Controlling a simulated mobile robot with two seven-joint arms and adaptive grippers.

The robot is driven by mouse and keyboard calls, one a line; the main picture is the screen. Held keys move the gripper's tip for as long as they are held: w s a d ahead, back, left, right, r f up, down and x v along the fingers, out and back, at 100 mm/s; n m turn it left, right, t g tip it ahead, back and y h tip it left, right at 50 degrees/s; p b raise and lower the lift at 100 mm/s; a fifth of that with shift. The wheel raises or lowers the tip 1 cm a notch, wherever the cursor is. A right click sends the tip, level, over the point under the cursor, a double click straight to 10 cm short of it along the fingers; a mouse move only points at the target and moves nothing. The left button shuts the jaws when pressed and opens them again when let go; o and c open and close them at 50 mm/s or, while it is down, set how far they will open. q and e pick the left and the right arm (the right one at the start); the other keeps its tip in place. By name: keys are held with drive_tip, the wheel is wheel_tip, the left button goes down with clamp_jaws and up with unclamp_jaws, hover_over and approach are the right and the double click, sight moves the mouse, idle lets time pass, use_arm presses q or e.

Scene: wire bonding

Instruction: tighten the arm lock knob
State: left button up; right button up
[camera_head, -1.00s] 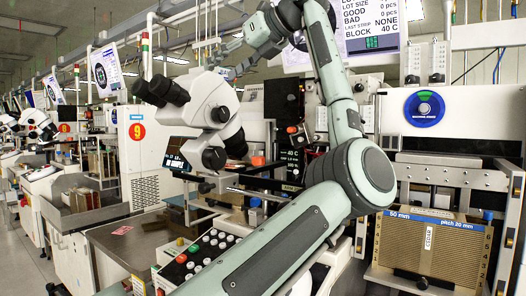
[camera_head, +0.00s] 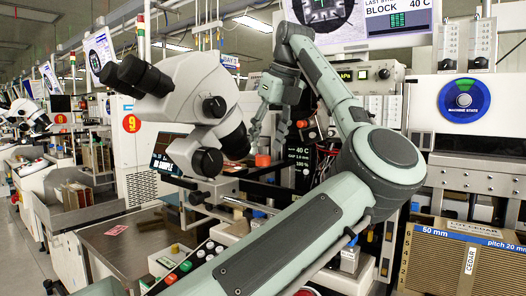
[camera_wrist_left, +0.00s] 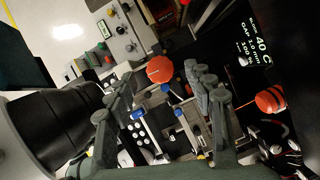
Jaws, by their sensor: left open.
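An orange-red knob (camera_head: 263,160) sits behind the microscope head in the head view. It also shows in the left wrist view (camera_wrist_left: 160,69), between my fingertips in the picture; I cannot tell whether they touch it. A second orange-red knob (camera_wrist_left: 270,99) is at the right of the wrist view. No label shows which is the arm lock knob. The microscope (camera_head: 190,90) also carries black knobs (camera_head: 207,162). My left gripper (camera_head: 267,141) points down above the first orange knob, its two fingers (camera_wrist_left: 160,76) apart and empty. My right gripper is out of view.
The microscope stands close left of my gripper; its dark barrel (camera_wrist_left: 55,125) fills the wrist view's left side. A black readout panel (camera_head: 300,165) stands to the right. A cardboard-coloured magazine (camera_head: 455,260) is at lower right. The metal tabletop (camera_head: 125,245) at left is mostly bare.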

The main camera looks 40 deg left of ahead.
use_arm(q)
drive_tip(key=shift+x, duration=1.3)
drive_tip(key=c, duration=1.2)
